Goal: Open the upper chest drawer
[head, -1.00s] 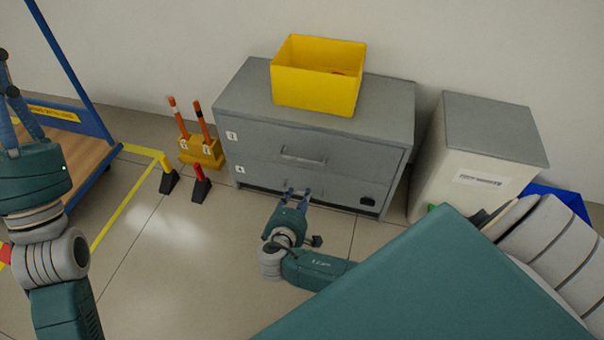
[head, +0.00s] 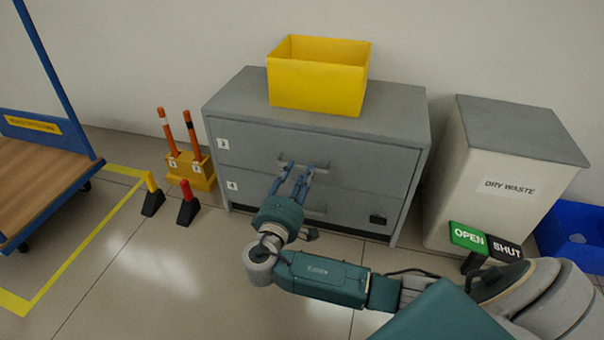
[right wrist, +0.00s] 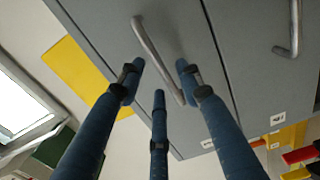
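The grey chest (head: 225,105) stands against the wall with two drawers. The upper drawer (head: 255,145) is flush with the chest front. Its bar handle (head: 318,164) also shows in the right wrist view (right wrist: 150,45), slanting across in front of my fingers. My right gripper (head: 297,170) is at this handle, with its blue fingers spread. In the right wrist view the open gripper (right wrist: 158,82) has fingertips on either side of the bar; I cannot tell whether they touch it. The lower drawer (head: 360,200) is also shut, its handle partly behind my gripper. My left gripper is out of view.
A yellow bin (head: 315,85) stands on the chest. A dry waste bin (head: 480,200) with an open/shut sign (head: 468,238) is at right, beside a blue container (head: 575,235). Left of the chest are a yellow holder (head: 190,172), small posts and a trolley (head: 40,185).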

